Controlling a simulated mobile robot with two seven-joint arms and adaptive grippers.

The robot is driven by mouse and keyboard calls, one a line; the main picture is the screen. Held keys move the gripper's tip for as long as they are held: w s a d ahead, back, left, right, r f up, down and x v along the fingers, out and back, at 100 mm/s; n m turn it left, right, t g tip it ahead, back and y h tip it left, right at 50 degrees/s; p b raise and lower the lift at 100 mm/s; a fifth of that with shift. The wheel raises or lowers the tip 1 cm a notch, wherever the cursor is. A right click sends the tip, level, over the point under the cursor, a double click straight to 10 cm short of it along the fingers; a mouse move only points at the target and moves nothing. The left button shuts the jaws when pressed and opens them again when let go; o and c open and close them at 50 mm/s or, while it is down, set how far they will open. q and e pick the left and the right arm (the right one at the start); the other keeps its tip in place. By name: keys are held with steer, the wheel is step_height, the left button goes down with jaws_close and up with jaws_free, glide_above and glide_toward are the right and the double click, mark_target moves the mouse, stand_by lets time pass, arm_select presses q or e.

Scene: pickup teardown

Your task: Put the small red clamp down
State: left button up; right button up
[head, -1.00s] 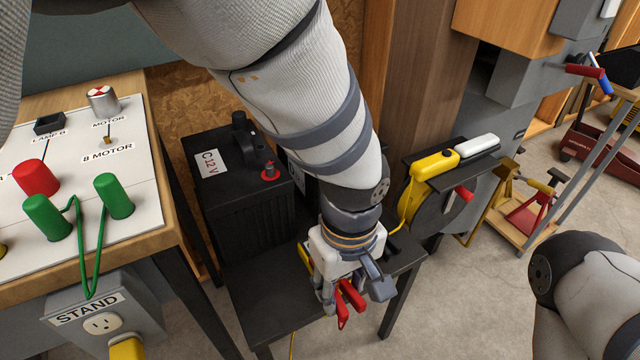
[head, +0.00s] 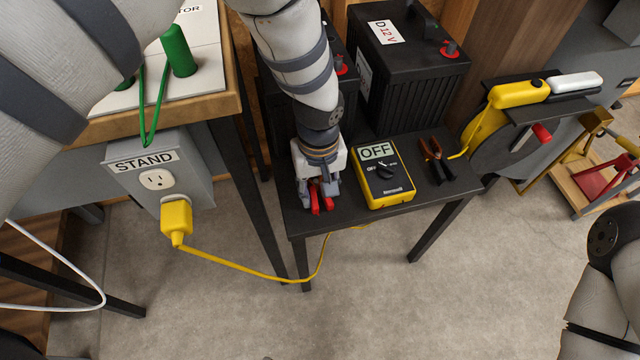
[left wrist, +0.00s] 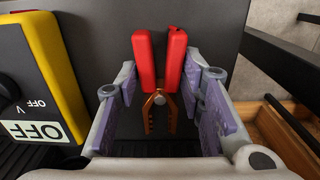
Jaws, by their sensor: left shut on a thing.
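The small red clamp (head: 316,196) has two red handles and copper-coloured jaws. My left gripper (head: 318,200) points down over the front left part of a small black table (head: 345,213) and is shut on the clamp. In the left wrist view, the clamp (left wrist: 174,60) lies between the two finger pads, its red handles away from the palm and its copper jaws closer. The clamp is at or just above the table top; I cannot tell whether it touches. The gripper hides part of it in the head view. My right gripper is out of view.
Black 12 V batteries (head: 415,60) stand behind. A yellow cord reel (head: 508,110) is at right. A yellow plug (head: 177,218) sits in the STAND outlet at left.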

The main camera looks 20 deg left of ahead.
arm_select(q)
steer(key=shift+r, duration=0.1)
steer(key=o, duration=1.2)
steer(key=shift+c, duration=0.2)
step_height(320, 180, up, 12)
steer(key=p, duration=0.2)
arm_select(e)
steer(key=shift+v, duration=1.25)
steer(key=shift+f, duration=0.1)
